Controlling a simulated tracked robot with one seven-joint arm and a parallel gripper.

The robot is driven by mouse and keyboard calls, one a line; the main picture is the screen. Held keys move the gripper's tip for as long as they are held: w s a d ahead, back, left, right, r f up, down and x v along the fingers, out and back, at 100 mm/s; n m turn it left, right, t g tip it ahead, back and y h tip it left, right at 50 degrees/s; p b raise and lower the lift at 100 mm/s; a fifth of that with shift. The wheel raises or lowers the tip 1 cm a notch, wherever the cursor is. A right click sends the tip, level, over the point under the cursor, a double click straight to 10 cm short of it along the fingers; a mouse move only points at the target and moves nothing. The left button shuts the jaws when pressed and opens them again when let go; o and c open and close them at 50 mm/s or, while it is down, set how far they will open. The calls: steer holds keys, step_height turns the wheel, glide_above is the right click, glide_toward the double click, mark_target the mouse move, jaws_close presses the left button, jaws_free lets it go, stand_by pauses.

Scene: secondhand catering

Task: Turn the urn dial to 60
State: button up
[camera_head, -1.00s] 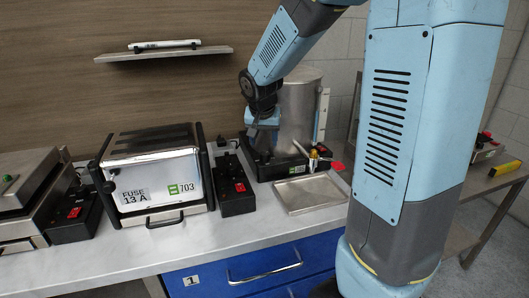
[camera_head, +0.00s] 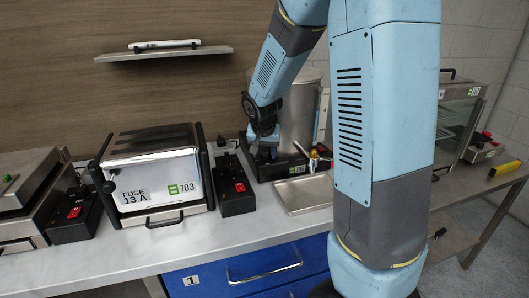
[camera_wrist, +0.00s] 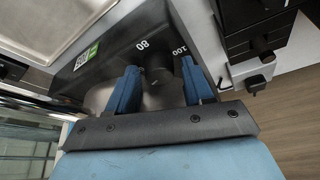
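The urn is a steel cylinder (camera_head: 298,112) on a black base (camera_head: 272,171) at the back of the counter, partly hidden by my arm. In the wrist view, the dark round dial (camera_wrist: 158,73) sits on the front panel of the base. The printed marks 80 and 100 show beside it; the dial's pointer and the 60 mark cannot be made out. My gripper (camera_wrist: 160,88) is open, with one blue finger on each side of the dial and visible gaps. In the head view, my gripper (camera_head: 265,150) is down at the urn's base.
A steel drip tray (camera_head: 300,207) lies in front of the urn. A toaster (camera_head: 155,178) marked 703 and a black switch box (camera_head: 234,200) stand to the left. A glass-doored cabinet (camera_head: 455,120) stands on the side table at right. The front counter strip is clear.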

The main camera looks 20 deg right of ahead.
steer(key=c, duration=0.8)
steer(key=shift+a+m+g+h, duration=0.1)
steer(key=shift+m+g+h, duration=0.2)
steer(key=shift+m, duration=0.8)
steer(key=shift+a+m+g+h, duration=0.1)
steer(key=shift+m+h, duration=0.3)
steer(key=shift+m, duration=0.7)
steer(key=o, duration=1)
steer(key=shift+d, duration=0.1)
steer(key=v, duration=1.3)
steer(key=shift+r, duration=0.3)
